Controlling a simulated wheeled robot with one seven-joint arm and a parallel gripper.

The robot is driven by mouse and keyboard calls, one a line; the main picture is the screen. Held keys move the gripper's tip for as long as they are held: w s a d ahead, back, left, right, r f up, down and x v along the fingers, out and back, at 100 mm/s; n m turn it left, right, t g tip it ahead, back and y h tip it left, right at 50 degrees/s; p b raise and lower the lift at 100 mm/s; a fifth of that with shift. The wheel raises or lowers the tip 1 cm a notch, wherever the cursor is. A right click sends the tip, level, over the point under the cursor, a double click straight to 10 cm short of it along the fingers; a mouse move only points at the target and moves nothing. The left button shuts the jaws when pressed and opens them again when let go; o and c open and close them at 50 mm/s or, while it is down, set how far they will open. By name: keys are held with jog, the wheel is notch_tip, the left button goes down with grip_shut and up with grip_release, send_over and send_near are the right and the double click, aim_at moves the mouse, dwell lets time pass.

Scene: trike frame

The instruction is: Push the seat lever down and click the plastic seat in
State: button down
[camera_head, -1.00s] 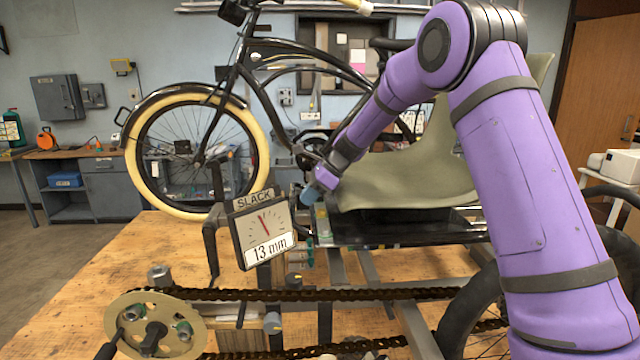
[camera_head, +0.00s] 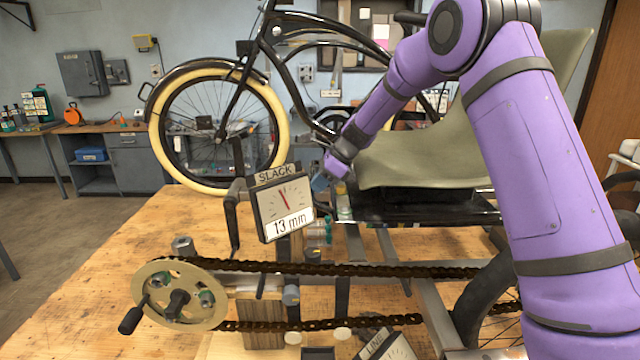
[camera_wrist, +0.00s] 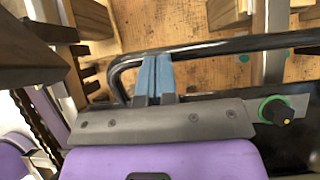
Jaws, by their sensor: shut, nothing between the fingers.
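The olive-green plastic seat (camera_head: 425,155) sits above a black seat base (camera_head: 430,209) on the trike frame in the head view. My gripper (camera_head: 325,180) is at the left front end of the seat, partly hidden by my wrist. In the wrist view, its blue fingers (camera_wrist: 154,72) are together with nothing between them. They overlap a bent black bar (camera_wrist: 215,47), which looks like the seat lever. I cannot tell if they touch it. Whether the seat is latched is not visible.
A slack gauge (camera_head: 284,207) reading 13 mm stands left of my gripper. A chain (camera_head: 350,268) and a crank sprocket (camera_head: 180,293) lie in front. A green-ringed knob (camera_wrist: 275,110) is right of my fingers. The wooden bench (camera_head: 90,275) is bare at left.

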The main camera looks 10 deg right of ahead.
jog(key=shift+a+f+h, duration=0.6)
jog(key=shift+h, duration=0.3)
jog(key=shift+w+a+f+g+h, duration=0.15)
jog(key=shift+a+f+g+h, duration=0.25)
jog(key=shift+f+h, duration=0.4)
jog(key=shift+f, duration=0.4)
jog(key=shift+a+f, duration=0.1)
jog(key=shift+a, duration=0.05)
